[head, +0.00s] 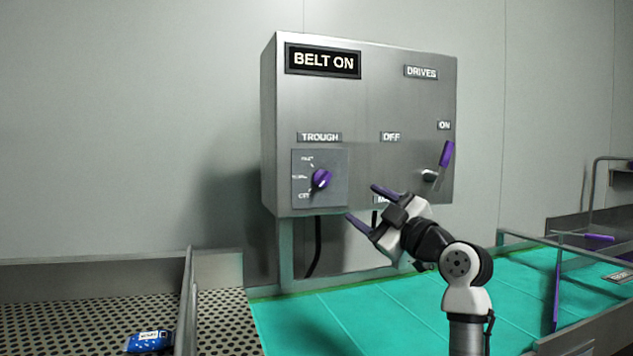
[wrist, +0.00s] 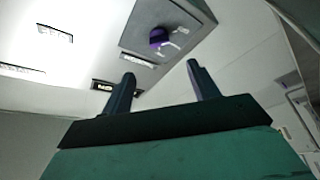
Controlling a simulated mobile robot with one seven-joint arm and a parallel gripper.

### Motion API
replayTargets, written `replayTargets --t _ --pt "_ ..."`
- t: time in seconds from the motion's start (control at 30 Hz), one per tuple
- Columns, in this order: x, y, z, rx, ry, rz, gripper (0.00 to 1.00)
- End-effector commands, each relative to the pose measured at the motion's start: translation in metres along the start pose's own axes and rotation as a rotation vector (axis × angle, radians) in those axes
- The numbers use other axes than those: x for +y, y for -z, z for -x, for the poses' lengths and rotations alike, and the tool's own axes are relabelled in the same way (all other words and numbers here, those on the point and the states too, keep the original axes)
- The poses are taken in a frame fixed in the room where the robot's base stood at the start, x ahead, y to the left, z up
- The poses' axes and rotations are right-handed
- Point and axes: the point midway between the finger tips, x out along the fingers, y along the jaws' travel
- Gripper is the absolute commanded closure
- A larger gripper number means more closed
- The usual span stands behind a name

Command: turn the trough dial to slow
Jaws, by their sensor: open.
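The trough dial is a purple knob (head: 321,179) on a square grey plate (head: 338,196) under a TROUGH label, low on the left of the control box. The marks by the knob are too small to read surely, and I cannot tell which one it points to. My gripper (head: 366,207) is open and empty, below and right of the dial, apart from it. In the wrist view the knob (wrist: 160,37) shows beyond and above the two fingertips (wrist: 160,78), not between them.
The grey control box (head: 370,100) shows a BELT ON sign (head: 323,61). A purple-handled lever (head: 446,155) sits at its right, near my arm. Below is a green belt (head: 340,318). A blue packet (head: 149,341) lies on the perforated trough floor (head: 80,318) at left.

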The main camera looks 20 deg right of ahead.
Motion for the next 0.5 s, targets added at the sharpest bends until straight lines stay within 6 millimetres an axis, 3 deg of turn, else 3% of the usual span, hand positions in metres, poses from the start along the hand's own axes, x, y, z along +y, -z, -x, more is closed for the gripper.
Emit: replayTargets --t 0.17,0.5 --pt "0.002 0.003 -0.018 0.001 0.001 -0.002 0.4" --pt "0.003 0.004 -0.089 0.0 0.002 -0.002 0.4"
